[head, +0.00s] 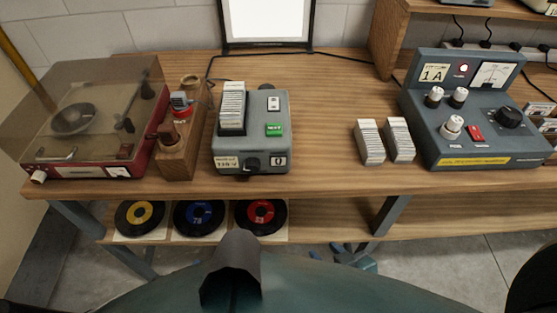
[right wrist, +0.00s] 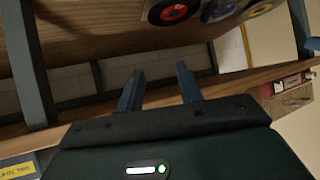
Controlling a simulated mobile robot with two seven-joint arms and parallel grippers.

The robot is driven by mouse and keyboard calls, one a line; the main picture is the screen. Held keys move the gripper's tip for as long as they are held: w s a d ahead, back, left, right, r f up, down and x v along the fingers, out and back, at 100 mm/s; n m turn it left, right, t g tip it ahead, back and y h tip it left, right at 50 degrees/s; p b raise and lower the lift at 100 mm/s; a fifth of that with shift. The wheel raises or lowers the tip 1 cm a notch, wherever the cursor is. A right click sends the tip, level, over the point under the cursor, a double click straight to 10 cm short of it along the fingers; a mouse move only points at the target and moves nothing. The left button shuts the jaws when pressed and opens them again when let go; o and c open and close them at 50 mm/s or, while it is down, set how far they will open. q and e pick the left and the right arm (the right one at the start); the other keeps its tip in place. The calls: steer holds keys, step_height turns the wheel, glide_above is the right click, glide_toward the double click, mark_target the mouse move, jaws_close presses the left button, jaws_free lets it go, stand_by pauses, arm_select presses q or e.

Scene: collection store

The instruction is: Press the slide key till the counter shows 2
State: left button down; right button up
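The grey slide projector (head: 225,157) stands on the wooden bench, left of the middle, with a row of white slides in its tray (head: 232,105). A green key (head: 274,130) with small lettering is on its top, right of the slides. The counter (head: 278,161) on its front shows 0. My right gripper (head: 340,252) is low in front of the bench, below the top and well away from the projector. In the right wrist view its two fingers (right wrist: 158,82) are apart with nothing between them. My left gripper is not in view.
A red record player (head: 90,165) with a clear lid and a wooden block (head: 178,158) stand left of the projector. Two slide stacks (head: 370,142) and a blue-grey control box (head: 470,135) stand right. Records (head: 200,216) lie on the lower shelf (head: 430,228).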

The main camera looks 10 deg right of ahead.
steer(key=shift+w, duration=0.15)
steer(key=shift+r, duration=0.1)
steer(key=shift+c, duration=0.5)
jaws_close()
steer(key=shift+s+f, duration=0.2)
steer(key=shift+s, duration=0.1)
steer(key=shift+w+r, duration=0.15)
steer(key=shift+w, duration=0.05)
stand_by(0.6)
